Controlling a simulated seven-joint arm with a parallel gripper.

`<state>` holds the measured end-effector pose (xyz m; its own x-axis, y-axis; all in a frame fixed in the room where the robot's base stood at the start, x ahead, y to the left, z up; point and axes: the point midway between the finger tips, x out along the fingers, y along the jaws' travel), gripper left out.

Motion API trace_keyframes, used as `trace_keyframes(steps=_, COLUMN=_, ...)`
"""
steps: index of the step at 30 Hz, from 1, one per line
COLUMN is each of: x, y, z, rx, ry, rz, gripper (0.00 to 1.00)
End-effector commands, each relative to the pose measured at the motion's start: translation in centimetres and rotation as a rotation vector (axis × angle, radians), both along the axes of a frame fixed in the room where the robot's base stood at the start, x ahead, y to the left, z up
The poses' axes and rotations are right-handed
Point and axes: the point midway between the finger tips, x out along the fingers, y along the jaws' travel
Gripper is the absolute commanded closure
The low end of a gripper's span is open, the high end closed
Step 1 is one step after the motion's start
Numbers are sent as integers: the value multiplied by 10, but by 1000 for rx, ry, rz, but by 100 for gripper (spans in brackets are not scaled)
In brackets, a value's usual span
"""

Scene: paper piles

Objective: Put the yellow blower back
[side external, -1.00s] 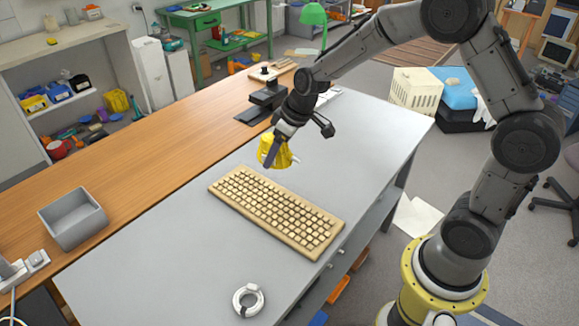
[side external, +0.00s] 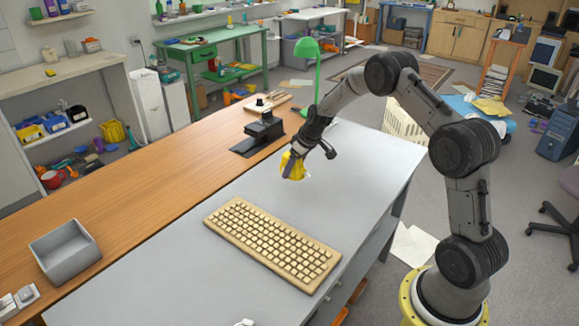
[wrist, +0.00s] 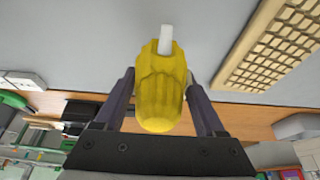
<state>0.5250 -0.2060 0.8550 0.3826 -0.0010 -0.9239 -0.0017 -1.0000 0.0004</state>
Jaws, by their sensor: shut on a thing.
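The yellow blower (side external: 293,166) is a rounded, ribbed bulb. In the wrist view the yellow blower (wrist: 162,92) shows a white nozzle pointing to the top of the picture. My gripper (side external: 290,168) is shut on it, with one dark finger on each side of the bulb; the fingers also show in the wrist view (wrist: 162,95).
A beige keyboard (side external: 272,244) lies on the grey table. A grey open bin (side external: 65,252) stands at the left on the wooden bench top (side external: 130,205). A black stand (side external: 262,134) and a green lamp (side external: 304,50) are behind my gripper. The table right of the gripper is clear.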

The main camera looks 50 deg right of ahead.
Motion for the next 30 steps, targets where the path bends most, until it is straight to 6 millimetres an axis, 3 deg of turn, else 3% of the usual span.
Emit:
trace_keyframes(steps=8, x=1, y=0, z=-1, rx=0, ry=-3, rz=1, gripper=100)
trace_keyframes(steps=30, x=1, y=0, z=-59, rx=-1, ry=-3, rz=2, gripper=100)
